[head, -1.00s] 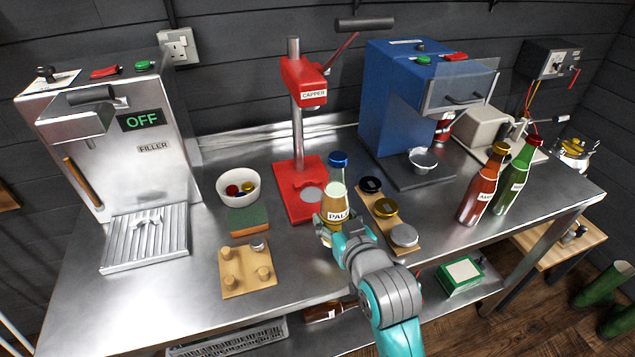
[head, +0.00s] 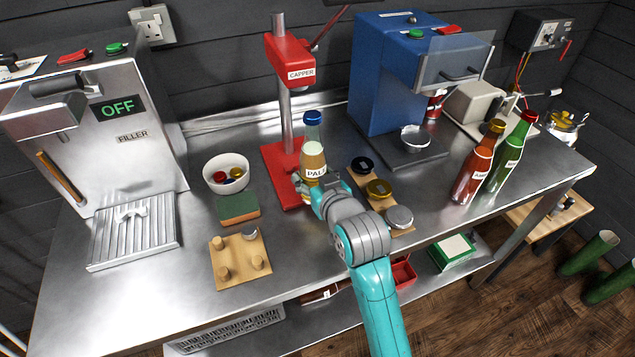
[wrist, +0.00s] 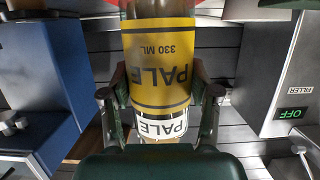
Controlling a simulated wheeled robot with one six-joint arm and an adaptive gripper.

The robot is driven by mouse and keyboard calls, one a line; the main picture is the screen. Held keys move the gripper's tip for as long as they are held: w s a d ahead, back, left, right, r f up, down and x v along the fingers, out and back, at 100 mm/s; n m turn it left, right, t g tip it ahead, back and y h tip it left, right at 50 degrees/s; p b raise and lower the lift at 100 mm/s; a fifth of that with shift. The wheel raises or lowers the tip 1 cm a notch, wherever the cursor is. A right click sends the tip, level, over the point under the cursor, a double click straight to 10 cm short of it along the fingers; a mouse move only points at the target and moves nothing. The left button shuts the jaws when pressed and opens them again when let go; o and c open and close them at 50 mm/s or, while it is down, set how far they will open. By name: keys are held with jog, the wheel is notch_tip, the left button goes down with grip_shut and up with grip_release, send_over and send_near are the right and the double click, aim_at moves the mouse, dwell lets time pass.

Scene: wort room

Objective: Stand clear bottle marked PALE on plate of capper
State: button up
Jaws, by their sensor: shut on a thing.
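The clear bottle marked PALE (head: 314,160) holds amber liquid and has a blue cap. It stands upright in my gripper (head: 312,190), in front of the red capper (head: 287,72). In the wrist view the bottle's yellow PALE label (wrist: 160,70) fills the middle, with my gripper (wrist: 160,100) shut around it. The capper's red base (head: 278,160) shows just behind and left of the bottle. The bottle hides part of the base and the plate, so I cannot tell whether the bottle touches it.
A board with several caps (head: 378,189) lies right of the bottle. A white bowl (head: 212,188), a sponge (head: 238,208) and a pegged wooden board (head: 240,262) are on the left. A blue machine (head: 380,80), a red bottle (head: 474,172) and a green bottle (head: 508,158) stand right.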

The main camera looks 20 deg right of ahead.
jog(key=shift+w, duration=4)
jog(key=shift+f, duration=0.5)
jog(key=o, duration=1)
jog(key=shift+s+f, duration=0.1)
jog(key=v, duration=1.2)
